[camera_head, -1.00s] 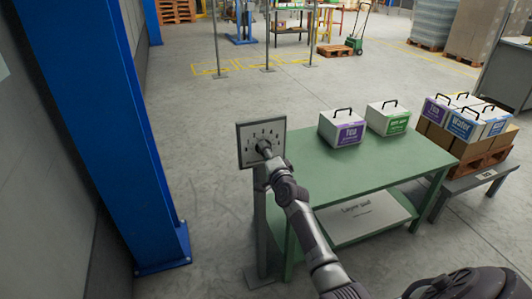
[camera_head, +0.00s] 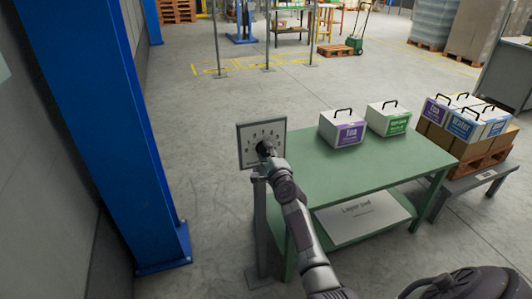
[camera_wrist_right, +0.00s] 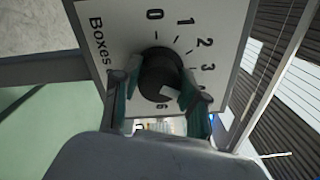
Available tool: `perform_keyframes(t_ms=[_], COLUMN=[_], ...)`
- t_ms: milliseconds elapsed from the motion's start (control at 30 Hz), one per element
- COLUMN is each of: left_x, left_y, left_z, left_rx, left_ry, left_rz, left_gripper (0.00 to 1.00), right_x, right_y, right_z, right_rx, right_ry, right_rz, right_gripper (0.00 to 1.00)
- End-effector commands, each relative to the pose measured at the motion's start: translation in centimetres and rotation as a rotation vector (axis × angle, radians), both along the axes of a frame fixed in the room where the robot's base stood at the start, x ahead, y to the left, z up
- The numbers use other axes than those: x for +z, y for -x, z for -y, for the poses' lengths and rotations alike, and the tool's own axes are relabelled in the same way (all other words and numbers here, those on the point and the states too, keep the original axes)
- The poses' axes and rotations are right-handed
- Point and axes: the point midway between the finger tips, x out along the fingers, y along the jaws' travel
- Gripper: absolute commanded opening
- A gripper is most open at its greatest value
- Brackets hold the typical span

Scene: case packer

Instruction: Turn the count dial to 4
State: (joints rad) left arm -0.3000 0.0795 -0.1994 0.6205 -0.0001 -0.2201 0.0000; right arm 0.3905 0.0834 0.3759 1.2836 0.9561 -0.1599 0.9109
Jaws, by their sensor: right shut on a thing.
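The count dial is a pale plate (camera_head: 246,159) in a dark frame on a post beside the green table. In the right wrist view the plate (camera_wrist_right: 108,12) reads "Boxes", with 0, 1, 2, 3 and 6 legible around a round black knob (camera_wrist_right: 158,70). My right gripper (camera_head: 267,149) is at the knob. In the right wrist view its two fingers (camera_wrist_right: 163,98) are shut on the knob from either side. The right finger covers the scale between 3 and 6. A pale patch shows on the knob's lower right; I cannot tell which number the knob points to. My left gripper is not in view.
The green table (camera_head: 312,176) stands right of the dial, with a purple-label box (camera_head: 341,129) and a green-label box (camera_head: 388,118) on it. A grey bench (camera_head: 470,178) with more boxes is farther right. A blue column (camera_head: 105,130) stands at left, with open floor between.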

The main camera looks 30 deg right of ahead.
Motion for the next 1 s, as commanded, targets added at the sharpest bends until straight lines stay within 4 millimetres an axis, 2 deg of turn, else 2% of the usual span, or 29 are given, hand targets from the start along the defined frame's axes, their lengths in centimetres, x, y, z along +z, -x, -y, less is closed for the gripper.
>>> perform_keyframes(t_ms=[33,433,467,600,1000], left_x=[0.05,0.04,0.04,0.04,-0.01], left_y=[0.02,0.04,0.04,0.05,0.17], left_z=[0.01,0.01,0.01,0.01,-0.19], left_rx=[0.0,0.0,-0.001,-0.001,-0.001], left_ry=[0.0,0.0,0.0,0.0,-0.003], left_rz=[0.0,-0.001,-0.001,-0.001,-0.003], left_gripper=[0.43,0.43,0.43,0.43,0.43], right_x=[0.88,0.89,0.89,0.77,0.27], right_y=[-0.15,-0.17,-0.16,-0.16,0.46], right_z=[0.24,0.24,0.24,0.2,-0.21], right_rx=[-0.005,-0.005,-0.005,-0.005,0.0], right_ry=[-0.001,-0.006,-0.006,-0.006,-0.009], right_rz=[0.016,0.017,0.017,0.015,0.008], right_gripper=[0.08,0.08,0.45,0.68,0.68])
